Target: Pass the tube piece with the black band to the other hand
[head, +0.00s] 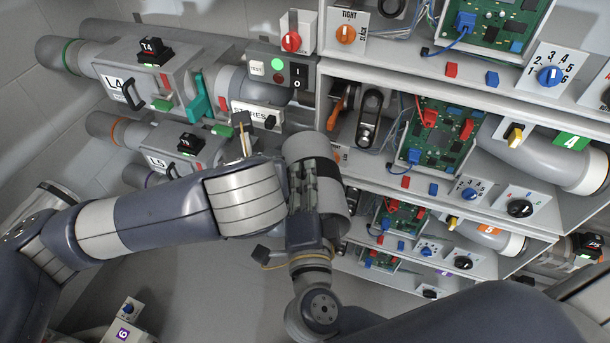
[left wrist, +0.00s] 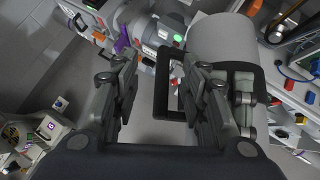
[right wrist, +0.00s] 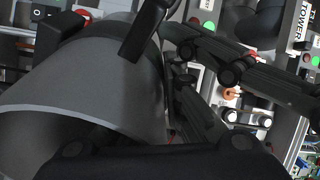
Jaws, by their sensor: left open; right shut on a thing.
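The tube piece (head: 335,190) is a short grey cylinder with a black band, held upright, slightly tilted, at the middle of the head view. My right gripper (head: 308,180) comes from below and is shut on it. In the right wrist view the tube (right wrist: 85,90) fills the left side, beside the right fingers. In the left wrist view the tube (left wrist: 222,42) is at top right, with a black rectangular loop (left wrist: 160,88) beside it. My left gripper (left wrist: 157,70) is open, with the loop seen between its fingers; contact is unclear.
Behind stands a shelf rack (head: 440,80) with circuit boards, knobs and small red and blue blocks. Tube blower machines (head: 150,80) line the wall at upper left. A small panel with a purple label (head: 125,335) is at lower left. Grey floor shows below the machines.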

